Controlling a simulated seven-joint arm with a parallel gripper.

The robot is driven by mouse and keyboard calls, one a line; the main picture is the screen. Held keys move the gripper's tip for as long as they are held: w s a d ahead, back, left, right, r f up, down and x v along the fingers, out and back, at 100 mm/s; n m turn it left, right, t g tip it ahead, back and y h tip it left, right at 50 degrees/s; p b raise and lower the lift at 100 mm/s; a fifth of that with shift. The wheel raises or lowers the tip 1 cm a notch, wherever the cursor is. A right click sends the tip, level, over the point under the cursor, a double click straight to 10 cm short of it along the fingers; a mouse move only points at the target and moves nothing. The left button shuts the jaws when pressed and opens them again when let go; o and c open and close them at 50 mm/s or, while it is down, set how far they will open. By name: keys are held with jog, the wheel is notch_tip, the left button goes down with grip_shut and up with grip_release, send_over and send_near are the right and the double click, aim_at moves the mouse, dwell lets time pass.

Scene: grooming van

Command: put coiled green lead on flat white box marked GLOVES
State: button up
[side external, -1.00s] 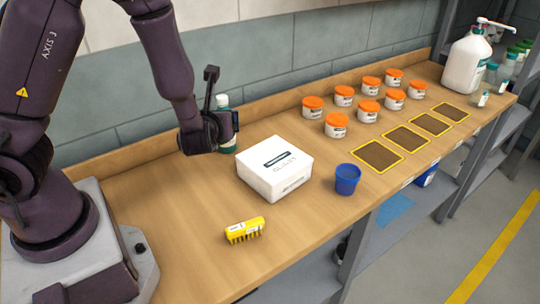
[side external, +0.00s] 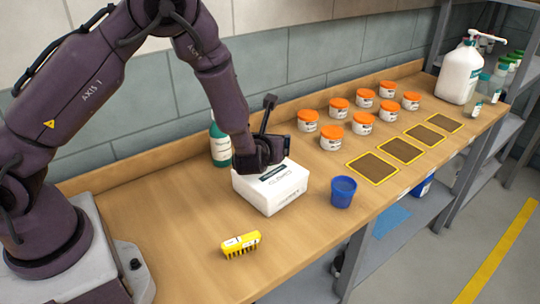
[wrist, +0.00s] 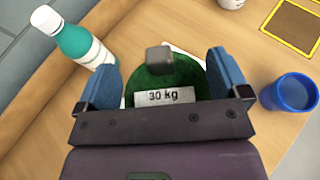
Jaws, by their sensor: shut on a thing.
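The flat white box (side external: 283,192) lies on the bench near its middle, with dark print on its top. My gripper (side external: 263,162) is right over the back left part of the box and covers some of its top. In the wrist view, my gripper (wrist: 164,72) has its blue fingers on both sides of the coiled green lead (wrist: 187,76) and is shut on it. A grey block-like part sits at the lead's far edge. The lead is hidden in the side view. I cannot tell whether it touches the box.
A teal bottle with a white cap (side external: 219,146) stands close behind my gripper. A blue cup (side external: 343,192) is right of the box, and a yellow brush (side external: 241,244) lies in front. Several orange-lidded jars (side external: 331,137) stand behind right. The front left bench is clear.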

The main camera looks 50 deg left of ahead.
jog(key=shift+w+a+f, duration=0.1)
jog(key=shift+w+f, duration=0.45)
jog(key=shift+f, duration=0.05)
jog(key=shift+w+f, duration=0.2)
jog(key=shift+f, duration=1.55)
jog(key=shift+f, duration=0.15)
